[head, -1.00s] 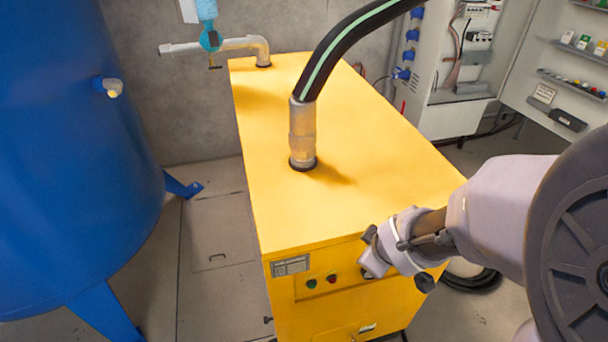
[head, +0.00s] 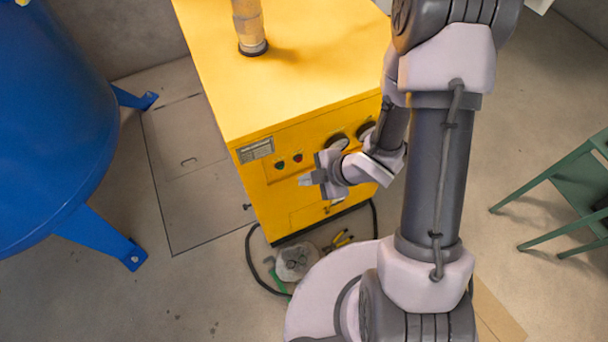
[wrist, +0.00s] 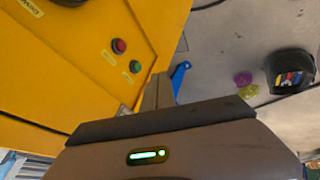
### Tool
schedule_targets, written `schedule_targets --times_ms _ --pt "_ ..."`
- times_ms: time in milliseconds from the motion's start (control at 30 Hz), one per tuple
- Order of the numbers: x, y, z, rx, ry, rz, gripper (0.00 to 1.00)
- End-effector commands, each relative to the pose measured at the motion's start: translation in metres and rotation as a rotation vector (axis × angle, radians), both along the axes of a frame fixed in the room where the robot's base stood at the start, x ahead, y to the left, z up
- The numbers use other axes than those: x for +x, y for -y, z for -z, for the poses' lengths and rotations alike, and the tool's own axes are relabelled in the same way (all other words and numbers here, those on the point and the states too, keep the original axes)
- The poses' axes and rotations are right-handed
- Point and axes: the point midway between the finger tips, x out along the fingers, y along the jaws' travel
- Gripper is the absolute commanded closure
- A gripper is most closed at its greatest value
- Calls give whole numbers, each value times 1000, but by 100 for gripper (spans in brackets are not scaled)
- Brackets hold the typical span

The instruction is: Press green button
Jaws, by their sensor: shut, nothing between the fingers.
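The green button (head: 280,165) is on the front panel of the yellow machine (head: 300,80), just left of the red button (head: 297,157). In the wrist view the green button (wrist: 135,66) shows below and right of the red button (wrist: 119,46), with a label beside each. My gripper (head: 304,180) is in front of the panel, a little right of and below the green button in the head view. Its fingers are shut and empty. In the wrist view the gripper (wrist: 158,88) points past the lower right of the green button. I see no contact with it.
Two round gauges (head: 338,140) sit right of the buttons. A blue tank (head: 50,130) stands at left. A black hose (head: 252,262) and a pale bag-like item (head: 296,262) lie on the floor. A green stand (head: 575,190) is at right.

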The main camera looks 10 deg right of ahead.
Motion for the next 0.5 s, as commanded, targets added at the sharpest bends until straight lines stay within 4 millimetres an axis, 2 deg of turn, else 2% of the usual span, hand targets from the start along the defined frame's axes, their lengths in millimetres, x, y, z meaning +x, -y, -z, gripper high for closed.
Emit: schedule_targets --times_ms 33,300,500 --pt "4 -6 14 0 -1 -3 100" --pt "24 -35 60 0 -1 0 100" --pt "54 -42 55 0 2 1 100"
